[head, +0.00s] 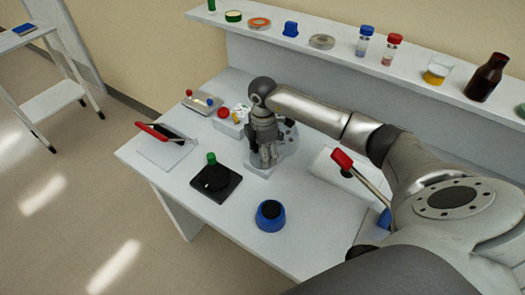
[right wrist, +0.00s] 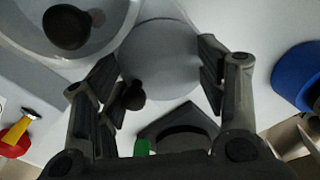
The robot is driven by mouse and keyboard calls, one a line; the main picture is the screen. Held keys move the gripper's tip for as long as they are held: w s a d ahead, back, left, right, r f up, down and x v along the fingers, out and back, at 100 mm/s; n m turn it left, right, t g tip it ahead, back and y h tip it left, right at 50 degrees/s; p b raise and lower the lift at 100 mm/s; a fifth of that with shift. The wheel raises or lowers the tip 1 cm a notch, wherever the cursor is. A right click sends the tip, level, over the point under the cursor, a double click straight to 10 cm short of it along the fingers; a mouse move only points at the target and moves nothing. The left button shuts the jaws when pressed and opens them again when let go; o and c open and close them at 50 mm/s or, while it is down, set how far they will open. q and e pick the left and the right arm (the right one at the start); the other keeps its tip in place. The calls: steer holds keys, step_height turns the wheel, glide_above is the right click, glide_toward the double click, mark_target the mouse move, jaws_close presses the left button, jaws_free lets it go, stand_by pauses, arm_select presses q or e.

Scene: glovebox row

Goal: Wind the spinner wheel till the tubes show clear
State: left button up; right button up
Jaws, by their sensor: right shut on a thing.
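The spinner (head: 262,170), a pale grey device, stands on the white bench, mostly covered by my right gripper (head: 264,155). In the right wrist view a round grey wheel (right wrist: 165,65) lies between the fingers of my right gripper (right wrist: 160,82), which is shut on it. A small black knob (right wrist: 133,96) shows beside the left finger. I cannot make out tubes in the spinner. Two small capped vials, one blue-topped (head: 364,42) and one red-topped (head: 391,50), stand on the shelf. My left gripper is not in view.
A black plate with a green-topped knob (head: 213,182), a blue round pot (head: 270,216) and a red-edged tablet stand (head: 165,143) are on the bench left and front. A red-handled lever (head: 343,160) stands to the right. The shelf (head: 290,47) runs behind.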

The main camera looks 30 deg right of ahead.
steer(key=shift+s+a+f, duration=0.15)
steer(key=shift+s+f, duration=0.2)
steer(key=shift+f, duration=0.05)
steer(key=o, duration=1)
steer(key=shift+o, duration=1.4)
steer(key=shift+r, duration=0.1)
steer(key=shift+w, duration=0.15)
steer(key=shift+r, duration=0.1)
steer(key=shift+w+r, duration=0.1)
steer(key=shift+r, duration=0.45)
step_height(320, 180, up, 11)
steer(key=shift+f, duration=0.1)
